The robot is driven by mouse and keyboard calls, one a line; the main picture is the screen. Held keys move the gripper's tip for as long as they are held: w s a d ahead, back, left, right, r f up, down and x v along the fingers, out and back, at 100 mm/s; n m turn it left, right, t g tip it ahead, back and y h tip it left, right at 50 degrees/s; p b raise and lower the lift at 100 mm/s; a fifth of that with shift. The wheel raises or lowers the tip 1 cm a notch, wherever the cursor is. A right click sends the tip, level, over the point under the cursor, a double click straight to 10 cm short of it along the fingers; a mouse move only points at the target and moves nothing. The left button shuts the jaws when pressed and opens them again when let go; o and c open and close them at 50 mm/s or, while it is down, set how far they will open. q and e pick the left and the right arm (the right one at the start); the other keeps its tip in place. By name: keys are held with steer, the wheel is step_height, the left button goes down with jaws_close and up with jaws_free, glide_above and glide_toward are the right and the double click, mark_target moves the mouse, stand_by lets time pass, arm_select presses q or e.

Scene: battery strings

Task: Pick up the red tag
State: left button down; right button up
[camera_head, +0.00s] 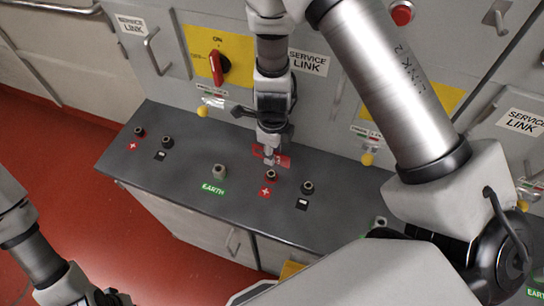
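A small red tag (284,161) with pale markings is at the back of the dark grey counter, behind the terminals of the middle panel. My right gripper (269,157) points down right over it and covers its middle, so red shows on both sides of the fingers. The fingertips look close together, but whether they are closed on the tag or only above it is not clear. My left arm comes in at the lower left, and only part of its gripper (108,299) shows at the bottom edge, away from the counter.
The counter (190,195) carries several terminal posts, with red plus labels, black labels and a green EARTH label (213,189). Behind stand grey cabinets with a red rotary switch (219,68) on a yellow plate and yellow knobs. My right arm hides much of the right side.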

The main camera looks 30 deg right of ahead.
steer(key=shift+w+f, duration=0.5)
steer(key=shift+w, duration=0.05)
steer(key=shift+s+r, duration=0.2)
steer(key=shift+s, duration=0.15)
steer(key=c, duration=0.6)
steer(key=shift+s, duration=0.15)
jaws_close()
steer(key=shift+r, duration=0.1)
